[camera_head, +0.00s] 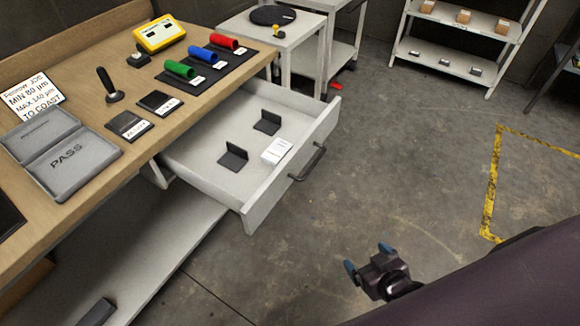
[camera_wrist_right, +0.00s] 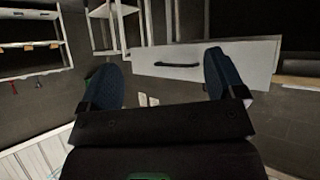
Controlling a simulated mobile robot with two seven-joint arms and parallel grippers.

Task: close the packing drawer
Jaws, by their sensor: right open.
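The packing drawer (camera_head: 225,180) is a white drawer pulled out from under the wooden workbench (camera_head: 200,75) in the head view. Its dark bar handle (camera_head: 307,162) is on the front panel, facing the open floor. Inside lie two dark angled pieces and a white labelled block (camera_head: 276,151). My right gripper (camera_head: 368,262) is open and empty, over the floor below and right of the drawer, apart from it. The right wrist view shows the open blue-padded fingers (camera_wrist_right: 165,82), with the white drawer front (camera_wrist_right: 240,62) and its handle (camera_wrist_right: 178,65) beyond them. My left gripper is not in view.
On the bench are a PASS case (camera_head: 65,155), red, blue and green cylinders, a yellow device (camera_head: 160,34) and a black-handled tool (camera_head: 109,86). A white side table (camera_head: 290,40) and a white shelf (camera_head: 455,60) stand behind. Floor in front of the drawer is clear.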

